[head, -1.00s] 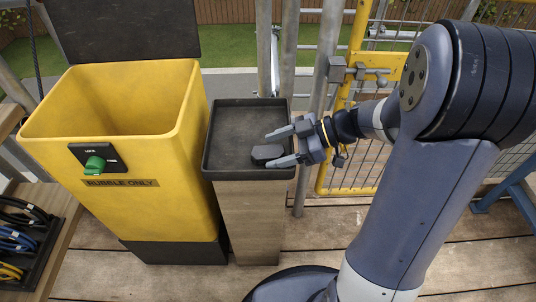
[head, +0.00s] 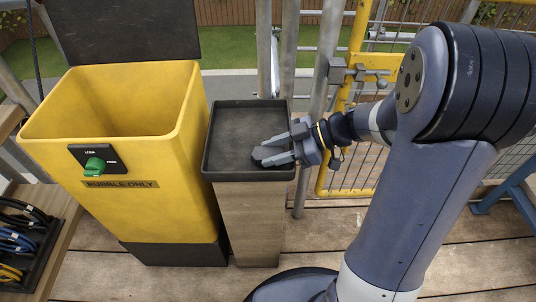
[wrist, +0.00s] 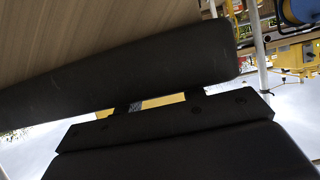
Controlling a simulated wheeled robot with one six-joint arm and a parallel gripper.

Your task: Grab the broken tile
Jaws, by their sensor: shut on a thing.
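The broken tile (head: 261,153), a small dark grey piece, lies at the front right of a black tray (head: 228,176). My gripper (head: 271,151) reaches in from the right, low over the tray, and its two grey fingers are shut on the tile. Part of the tile is hidden between the fingers. The tile looks to be at or just above the tray floor; I cannot tell if it still touches. In the wrist view, large dark shapes fill much of the picture and I cannot make out the tile there.
The tray tops a wooden pedestal (head: 250,218). A yellow rubble bin (head: 140,205) with its dark lid (head: 125,30) raised and a green knob (head: 95,164) stands close on the left. Metal poles and a yellow gate (head: 352,50) rise behind. Cables in a rack sit at lower left.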

